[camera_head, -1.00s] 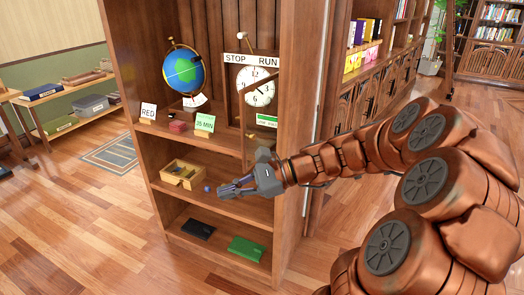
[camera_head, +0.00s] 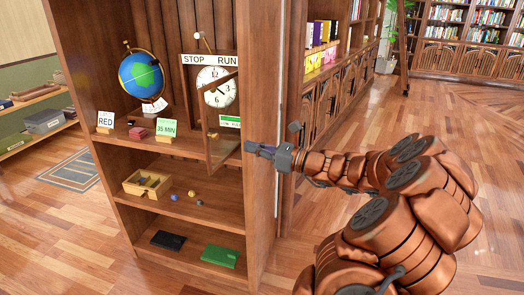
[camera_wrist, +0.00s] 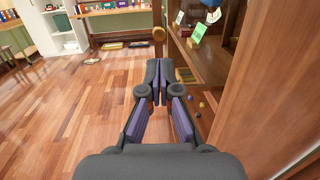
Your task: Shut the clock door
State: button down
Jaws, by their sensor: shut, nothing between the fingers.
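The clock door (camera_head: 208,128) is a narrow wooden frame with a clear pane. It stands ajar, swung out from the bookcase in front of the white clock face (camera_head: 217,87). In the wrist view a brass knob (camera_wrist: 159,34) shows beyond the fingertips, on a narrow upright edge. My gripper (camera_head: 250,147) is shut and empty. In the head view its fingertips are just right of the door, by the bookcase's right side panel. I see no clear contact with the door. In the wrist view the fingers (camera_wrist: 166,84) are together, pointing towards the knob.
A globe (camera_head: 141,77), a RED card (camera_head: 105,119) and a 35 MIN card (camera_head: 167,127) stand on the clock's shelf. Below are an open wooden box (camera_head: 147,183) and several small balls. The bookcase side panel (camera_head: 264,200) is close to my gripper. Floor in front is clear.

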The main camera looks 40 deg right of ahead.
aim_at(217, 138)
jog(key=x, duration=0.8)
jog(key=shift+w+a, duration=0.1)
jog(key=shift+w, duration=0.1)
